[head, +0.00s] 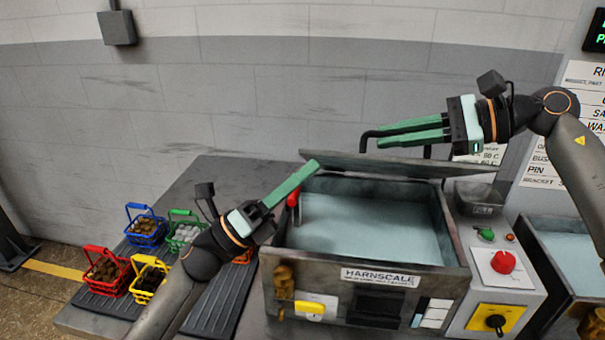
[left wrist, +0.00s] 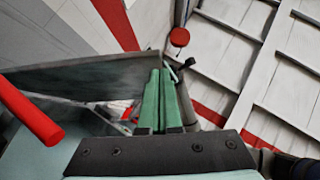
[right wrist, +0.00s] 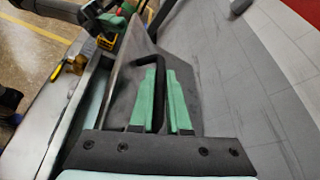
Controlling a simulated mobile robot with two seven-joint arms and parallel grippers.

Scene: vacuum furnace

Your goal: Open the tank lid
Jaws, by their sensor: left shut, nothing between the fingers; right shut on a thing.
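The grey tank (head: 370,225), labelled HARNSCALE, stands open with pale blue liquid inside. Its lid (head: 395,165) is raised at the tank's back and shows almost edge-on; the lid panel also shows in the left wrist view (left wrist: 85,78) and the right wrist view (right wrist: 132,85). My right gripper (head: 382,138) is shut on the lid's black handle (right wrist: 155,72), whose bar runs between the fingers. My left gripper (head: 312,168) is shut and empty above the tank's left back corner, close to the lid's left edge; whether they touch is unclear.
A red handle (head: 293,198) stands at the tank's left rim. Blue (head: 147,230), green (head: 186,230), red (head: 105,270) and yellow (head: 149,278) baskets sit at the left. A control box (head: 500,290) with a red button is at the right, beside a second tank (head: 575,250).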

